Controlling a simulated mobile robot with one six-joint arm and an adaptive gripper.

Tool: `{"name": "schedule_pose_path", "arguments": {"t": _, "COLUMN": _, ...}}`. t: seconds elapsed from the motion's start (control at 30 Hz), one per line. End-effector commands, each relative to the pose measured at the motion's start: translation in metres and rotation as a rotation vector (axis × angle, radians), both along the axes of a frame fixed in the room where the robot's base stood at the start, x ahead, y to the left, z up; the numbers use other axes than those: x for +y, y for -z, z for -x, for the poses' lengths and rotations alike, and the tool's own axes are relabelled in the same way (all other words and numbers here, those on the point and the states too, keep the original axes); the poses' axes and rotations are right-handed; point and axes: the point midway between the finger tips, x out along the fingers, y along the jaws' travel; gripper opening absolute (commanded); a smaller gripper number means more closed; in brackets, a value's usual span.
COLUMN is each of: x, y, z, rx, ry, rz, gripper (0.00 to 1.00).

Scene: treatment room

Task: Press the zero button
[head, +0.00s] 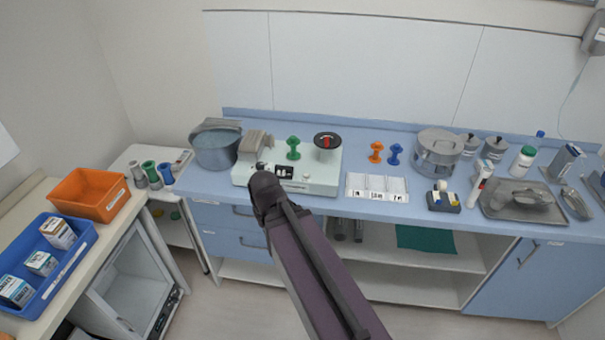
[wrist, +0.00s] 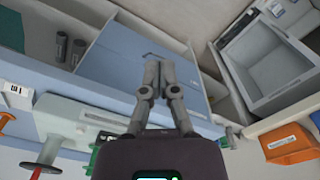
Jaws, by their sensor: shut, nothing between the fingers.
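A pale green bench device (head: 318,180) with a small dark display (head: 284,172) stands on the blue counter, left of centre in the head view. It also shows in the lower left of the wrist view (wrist: 62,118). I cannot pick out the zero button; the front panel's left part is partly covered by my arm and gripper. My gripper (wrist: 159,66) is shut and empty, its fingers together in front of the blue drawer fronts in the wrist view. In the head view my wrist overlaps the device's front left edge. I cannot tell whether the fingers touch it.
A green knobbed piece (head: 293,148) and a black round piece with a red top (head: 327,141) stand on the device. A grey pot (head: 215,148) is to its left. A white compartment tray (head: 376,188) and orange (head: 376,152) and blue (head: 394,154) knobbed pieces are to its right.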

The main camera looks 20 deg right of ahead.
Motion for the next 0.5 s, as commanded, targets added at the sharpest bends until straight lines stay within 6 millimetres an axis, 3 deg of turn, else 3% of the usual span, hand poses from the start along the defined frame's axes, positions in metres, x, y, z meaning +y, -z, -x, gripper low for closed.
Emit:
{"name": "schedule_pose_path", "arguments": {"t": 0.33, "x": -0.001, "y": 0.000, "z": -0.003, "rx": -0.003, "ry": 0.001, "rz": -0.005, "gripper": 0.00}}
{"name": "schedule_pose_path", "arguments": {"t": 0.5, "x": -0.006, "y": 0.000, "z": -0.019, "rx": -0.024, "ry": 0.007, "rz": -0.041, "gripper": 0.00}}
